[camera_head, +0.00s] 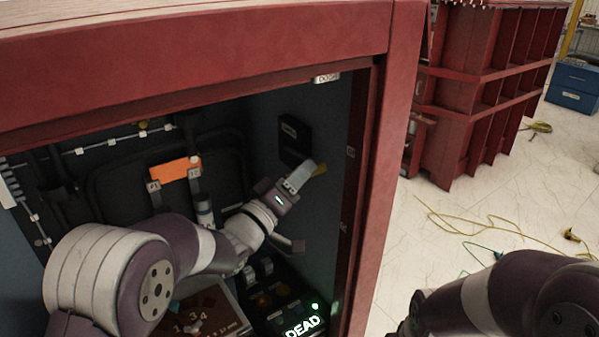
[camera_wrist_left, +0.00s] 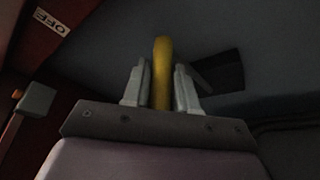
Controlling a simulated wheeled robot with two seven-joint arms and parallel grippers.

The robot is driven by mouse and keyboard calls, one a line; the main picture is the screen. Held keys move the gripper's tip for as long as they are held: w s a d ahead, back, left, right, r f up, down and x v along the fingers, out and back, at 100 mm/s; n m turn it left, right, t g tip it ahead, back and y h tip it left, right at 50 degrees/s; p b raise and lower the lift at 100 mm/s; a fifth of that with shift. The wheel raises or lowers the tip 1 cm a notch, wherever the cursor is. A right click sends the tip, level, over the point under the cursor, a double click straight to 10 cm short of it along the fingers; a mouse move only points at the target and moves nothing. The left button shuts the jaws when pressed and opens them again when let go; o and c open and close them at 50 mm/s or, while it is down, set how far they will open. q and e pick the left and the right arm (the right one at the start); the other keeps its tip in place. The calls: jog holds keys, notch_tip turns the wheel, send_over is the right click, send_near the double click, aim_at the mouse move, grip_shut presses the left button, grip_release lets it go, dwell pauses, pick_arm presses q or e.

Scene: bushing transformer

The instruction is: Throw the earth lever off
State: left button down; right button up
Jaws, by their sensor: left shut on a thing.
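The earth lever shows as a yellow handle (camera_head: 320,169) near the right inner wall of the red cabinet. It also shows upright in the left wrist view (camera_wrist_left: 161,62), between the two fingers. My left gripper (camera_head: 299,178) is inside the cabinet and shut on this yellow handle. The gripper (camera_wrist_left: 160,88) hides the handle's lower part in the wrist view.
The red cabinet's frame (camera_head: 390,170) bounds the opening above and on the right. Inside are an orange plate (camera_head: 175,168), a dark box (camera_head: 295,138) on the wall and a lit DEAD sign (camera_head: 303,327). Cables (camera_head: 480,225) lie on the pale floor at right.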

pick_arm(q)
notch_tip(320, 180, up, 8)
jog(key=w+a+n+y+p, duration=0.1)
jog(key=w+n+p, duration=0.1)
jog(key=n+p, duration=0.2)
jog(key=shift+w+a+f+y+p, duration=0.2)
jog(key=shift+w+a+y+p, duration=0.15)
jog(key=shift+p, duration=0.5)
jog(key=shift+w, duration=0.1)
jog(key=shift+a, duration=0.1)
jog(key=c, duration=1)
grip_release()
jog(key=shift+o, duration=0.2)
